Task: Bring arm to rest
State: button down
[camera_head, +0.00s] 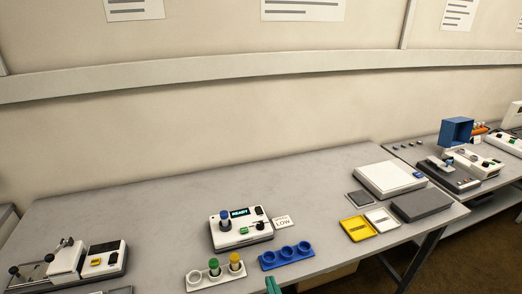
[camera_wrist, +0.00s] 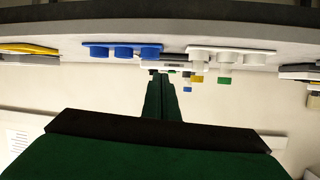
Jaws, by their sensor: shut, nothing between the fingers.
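My gripper (camera_wrist: 161,98) shows in the wrist view with its two green fingers together and nothing between them. The wrist picture is upside down, with the table edge along its top. In the head view only a small green tip of my gripper (camera_head: 272,285) shows at the bottom edge, in front of the blue three-hole rack (camera_head: 287,256). The gripper looks clear of the rack. The rest of my arm is out of the head view.
A white rack (camera_head: 205,280) with green-capped and yellow-capped vials stands left of the blue rack. Behind is a white device (camera_head: 240,230) with a READY display. Yellow (camera_head: 357,229) and white trays lie right. Another instrument (camera_head: 75,262) stands left. The table's back middle is clear.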

jog(key=s+f+m+h, duration=0.2)
jog(key=s+f, duration=0.5)
jog(key=s+a+t+h, duration=0.1)
jog(key=s+a, duration=0.2)
jog(key=s, duration=2.2)
jog(key=shift+s+r+n+t, duration=0.15)
jog(key=shift+r+n+t, duration=0.15)
jog(key=shift+t, duration=0.1)
